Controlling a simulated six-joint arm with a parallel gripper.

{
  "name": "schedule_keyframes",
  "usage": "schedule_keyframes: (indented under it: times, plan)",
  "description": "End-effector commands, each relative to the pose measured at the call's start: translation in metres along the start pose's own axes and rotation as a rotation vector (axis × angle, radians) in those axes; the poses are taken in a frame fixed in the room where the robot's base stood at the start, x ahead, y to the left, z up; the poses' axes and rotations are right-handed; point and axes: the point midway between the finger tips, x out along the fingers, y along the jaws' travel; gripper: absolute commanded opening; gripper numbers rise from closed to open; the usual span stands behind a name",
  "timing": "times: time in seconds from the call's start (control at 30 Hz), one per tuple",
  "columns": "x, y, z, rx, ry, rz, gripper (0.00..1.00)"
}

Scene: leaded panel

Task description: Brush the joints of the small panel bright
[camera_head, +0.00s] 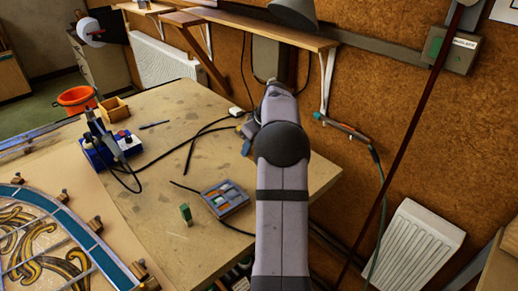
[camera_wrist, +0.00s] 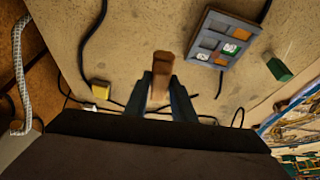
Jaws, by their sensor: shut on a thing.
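My gripper (camera_wrist: 161,92) shows at the middle of the wrist view. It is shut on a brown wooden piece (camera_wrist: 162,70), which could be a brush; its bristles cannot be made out. In the head view my gripper (camera_head: 247,130) is small and partly hidden by my arm, over the far right part of the bench. A small grey gridded piece (camera_head: 225,198) with coloured cells lies on the bench nearer the camera; it also shows at upper right in the wrist view (camera_wrist: 223,40). I cannot tell if it is the small panel or a divided tray. My gripper is apart from it.
A green block (camera_head: 186,214) stands beside the gridded piece. A large arched glass panel (camera_head: 68,227) with wooden blocks around its edge lies at left. A blue device (camera_head: 103,150), black cables and an orange bucket (camera_head: 77,99) are farther back. A shelf (camera_head: 250,28) overhangs the bench's back.

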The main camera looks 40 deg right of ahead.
Motion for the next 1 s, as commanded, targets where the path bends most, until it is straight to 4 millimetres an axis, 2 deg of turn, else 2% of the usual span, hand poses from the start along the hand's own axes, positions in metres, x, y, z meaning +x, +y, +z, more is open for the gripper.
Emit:
schedule_keyframes:
  times: [0.03,0.1,0.27,0.43,0.57,0.8,0.87,1.0]
  plan:
    - [-0.009,-0.008,-0.013,-0.018,0.003,-0.005,0.05]
    - [-0.016,-0.019,-0.024,-0.038,0.002,-0.015,0.05]
    - [-0.026,-0.059,-0.042,-0.095,-0.001,-0.043,0.05]
    - [-0.026,-0.103,-0.044,-0.143,-0.002,-0.066,0.05]
    - [-0.015,-0.130,-0.033,-0.141,-0.004,-0.066,0.05]
    - [0.016,-0.132,-0.001,-0.043,-0.002,-0.020,0.05]
    - [0.021,-0.127,0.001,-0.010,-0.001,-0.004,0.05]
    - [0.021,-0.116,-0.008,0.027,0.002,0.014,0.05]
